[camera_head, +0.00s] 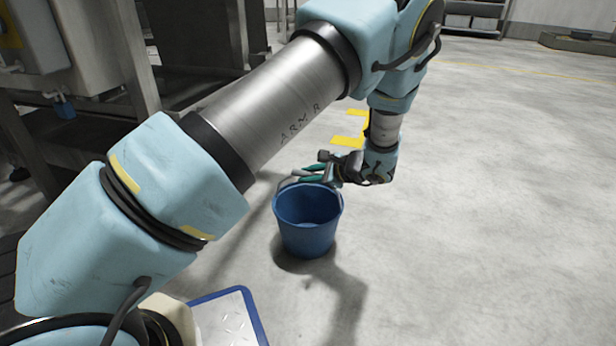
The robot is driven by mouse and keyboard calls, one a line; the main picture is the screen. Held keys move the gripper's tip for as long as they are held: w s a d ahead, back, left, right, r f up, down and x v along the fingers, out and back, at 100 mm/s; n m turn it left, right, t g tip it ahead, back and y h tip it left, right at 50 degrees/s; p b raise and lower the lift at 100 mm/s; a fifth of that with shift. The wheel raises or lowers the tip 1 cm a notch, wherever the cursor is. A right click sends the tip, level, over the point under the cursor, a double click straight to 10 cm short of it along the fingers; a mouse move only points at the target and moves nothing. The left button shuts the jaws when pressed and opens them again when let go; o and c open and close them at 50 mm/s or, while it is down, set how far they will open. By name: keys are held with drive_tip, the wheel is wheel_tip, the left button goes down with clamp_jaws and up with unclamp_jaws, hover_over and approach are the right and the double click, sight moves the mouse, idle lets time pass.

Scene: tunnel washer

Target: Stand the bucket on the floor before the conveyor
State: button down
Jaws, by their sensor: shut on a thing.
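A blue bucket (308,238) is upright over the grey concrete floor, right of the image's lower middle. A dark shadow lies close under it; I cannot tell whether its base touches the floor. My gripper (318,176) is at the bucket's top rim, at the far side, and is shut on its handle. The bucket looks empty inside, as far as its upper opening shows. A metal machine frame (75,115) stands at the left; I cannot tell whether it is the conveyor. My arm hides much of that side.
Yellow floor markings (348,141) lie behind the bucket. A blue-edged white board (226,318) is at the bottom. A small blue thing (64,108) hangs by the frame at left. A metal rack (476,16) stands far back. The floor to the right is clear.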

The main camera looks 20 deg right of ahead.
drive_tip(key=c, duration=0.7)
unclamp_jaws()
drive_tip(key=shift+s+d+r+p, duration=0.2)
drive_tip(key=shift+s+r+p, duration=0.1)
drive_tip(key=p+v, duration=0.4)
drive_tip(key=v, duration=0.7)
drive_tip(key=shift+s+f, duration=0.1)
drive_tip(key=shift+s, duration=0.05)
